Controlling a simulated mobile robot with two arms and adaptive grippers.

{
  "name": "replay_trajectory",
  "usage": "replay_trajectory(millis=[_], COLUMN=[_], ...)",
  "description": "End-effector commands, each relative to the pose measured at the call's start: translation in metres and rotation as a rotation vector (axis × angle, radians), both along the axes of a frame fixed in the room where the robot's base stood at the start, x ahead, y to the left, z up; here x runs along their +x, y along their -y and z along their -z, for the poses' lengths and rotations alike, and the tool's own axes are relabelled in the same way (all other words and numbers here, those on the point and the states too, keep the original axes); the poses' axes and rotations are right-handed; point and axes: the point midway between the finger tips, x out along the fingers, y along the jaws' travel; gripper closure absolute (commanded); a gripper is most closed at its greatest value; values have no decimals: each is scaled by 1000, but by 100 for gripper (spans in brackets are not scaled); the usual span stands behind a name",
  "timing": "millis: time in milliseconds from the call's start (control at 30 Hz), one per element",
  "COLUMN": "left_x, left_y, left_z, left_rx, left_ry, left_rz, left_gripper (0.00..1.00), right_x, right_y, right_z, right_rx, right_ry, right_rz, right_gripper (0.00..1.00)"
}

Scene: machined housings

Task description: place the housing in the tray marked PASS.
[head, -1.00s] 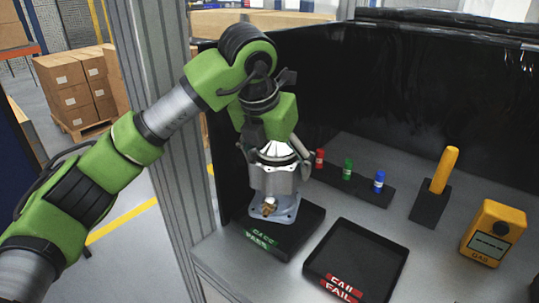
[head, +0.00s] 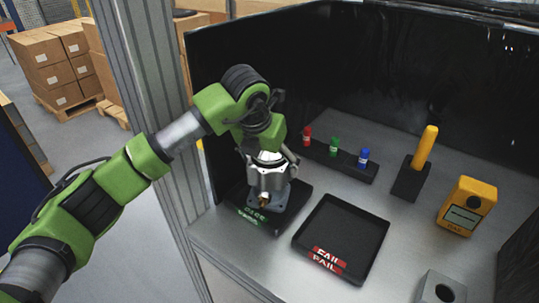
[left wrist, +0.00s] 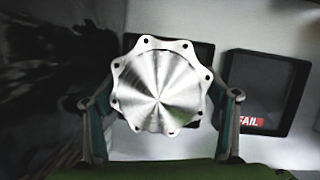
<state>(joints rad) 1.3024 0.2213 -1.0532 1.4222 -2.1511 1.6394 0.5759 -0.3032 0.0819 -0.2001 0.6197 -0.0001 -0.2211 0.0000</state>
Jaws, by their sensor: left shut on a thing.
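The housing (head: 268,181) is a silvery metal body with a flanged base and a brass fitting low on its front. It is upright at the PASS tray (head: 247,222), a black tray with a green label. Its base is over the tray floor; I cannot tell whether it touches. My left gripper (head: 268,162) is shut on the housing's upper part from above. In the left wrist view, the housing's round scalloped top (left wrist: 160,88) sits between the two fingers and hides most of the PASS tray (left wrist: 205,50). My right gripper is not in view.
The black FAIL tray (head: 368,226) with a red label lies just right of the PASS tray. Behind are a rack (head: 318,154) with red, green and blue pieces, a yellow-handled tool (head: 425,150) and a yellow gauge (head: 467,207). A grey block (head: 440,287) stands in front.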

Motion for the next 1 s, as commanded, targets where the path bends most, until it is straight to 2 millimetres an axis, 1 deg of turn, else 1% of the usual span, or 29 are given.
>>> replay_trajectory(millis=[67,100,133,167,467,567,667,767,1000], left_x=[1,0,0,0,0,-1,-4,-11,-29], left_y=[1,0,0,0,0,-1,-2,-5,-14], left_z=[-4,0,0,0,0,-4,-15,-32,-79], left_rx=[-4,0,0,0,0,0,-2,0,0], left_ry=[7,0,0,0,0,1,6,7,4], left_rz=[0,0,0,0,0,0,1,1,-1], left_gripper=[77,14,6,5,5,5,5,5,5], right_x=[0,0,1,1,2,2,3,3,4], right_y=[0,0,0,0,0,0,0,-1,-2], right_z=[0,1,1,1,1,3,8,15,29], right_rx=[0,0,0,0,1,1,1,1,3], right_ry=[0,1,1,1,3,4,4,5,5], right_rz=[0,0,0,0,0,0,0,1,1], right_gripper=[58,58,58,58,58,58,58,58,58])
